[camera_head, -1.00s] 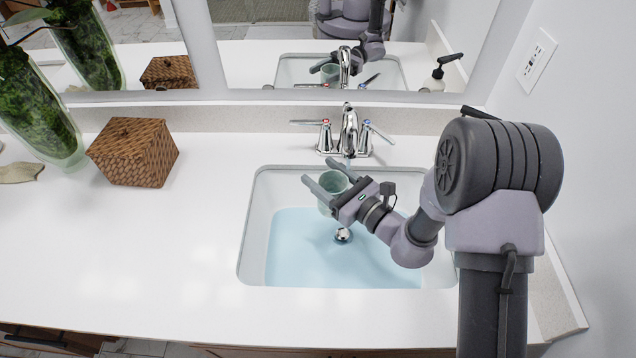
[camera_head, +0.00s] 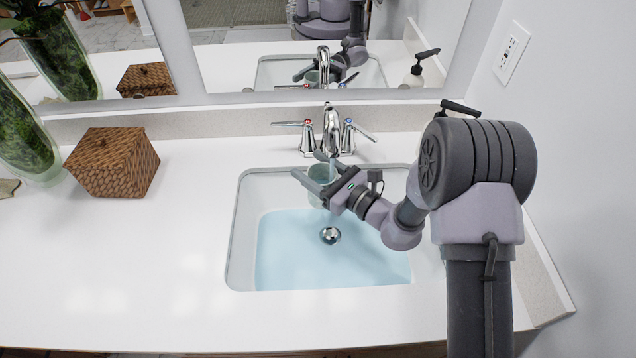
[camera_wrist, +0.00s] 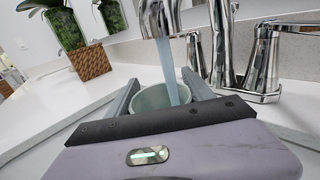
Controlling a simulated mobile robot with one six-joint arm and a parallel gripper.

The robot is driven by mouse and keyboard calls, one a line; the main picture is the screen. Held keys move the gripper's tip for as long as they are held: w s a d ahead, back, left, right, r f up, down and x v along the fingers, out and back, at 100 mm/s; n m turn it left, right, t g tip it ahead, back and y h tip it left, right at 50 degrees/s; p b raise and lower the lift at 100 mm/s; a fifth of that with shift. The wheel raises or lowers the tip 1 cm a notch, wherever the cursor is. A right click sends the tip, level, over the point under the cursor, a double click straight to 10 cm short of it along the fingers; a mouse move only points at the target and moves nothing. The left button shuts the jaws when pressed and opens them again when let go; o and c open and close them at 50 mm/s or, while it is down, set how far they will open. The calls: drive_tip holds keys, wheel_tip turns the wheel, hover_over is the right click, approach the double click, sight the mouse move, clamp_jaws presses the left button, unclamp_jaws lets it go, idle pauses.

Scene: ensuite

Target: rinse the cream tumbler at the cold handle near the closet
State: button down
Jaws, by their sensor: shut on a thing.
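My gripper (camera_head: 309,166) is shut on a pale grey-green tumbler (camera_head: 317,183), held over the sink under the faucet (camera_head: 331,130). In the wrist view the tumbler (camera_wrist: 148,99) sits between the two fingers, its open mouth facing up. A stream of water (camera_wrist: 167,68) runs from the spout into its mouth. The cold handle (camera_head: 350,132), with a blue mark, is right of the spout, its lever pointing right. The hot handle (camera_head: 305,130), with a red mark, is on the left, its lever pointing left. The tumbler's lower part is partly hidden by my gripper.
The white sink (camera_head: 240,240) holds bluish water around a round metal drain (camera_head: 330,236). A woven box (camera_head: 112,165) and a glass vase of greenery (camera_head: 25,140) stand on the counter (camera_head: 150,270) at left. A mirror is behind; a wall is at right.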

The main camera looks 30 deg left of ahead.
drive_tip(key=shift+w+d, duration=0.1)
drive_tip(key=shift+d, duration=0.4)
drive_tip(key=shift+a, duration=0.1)
drive_tip(key=shift+a, duration=0.5)
drive_tip(key=shift+d, duration=0.1)
drive_tip(key=shift+d, duration=0.5)
drive_tip(key=shift+a, duration=0.15)
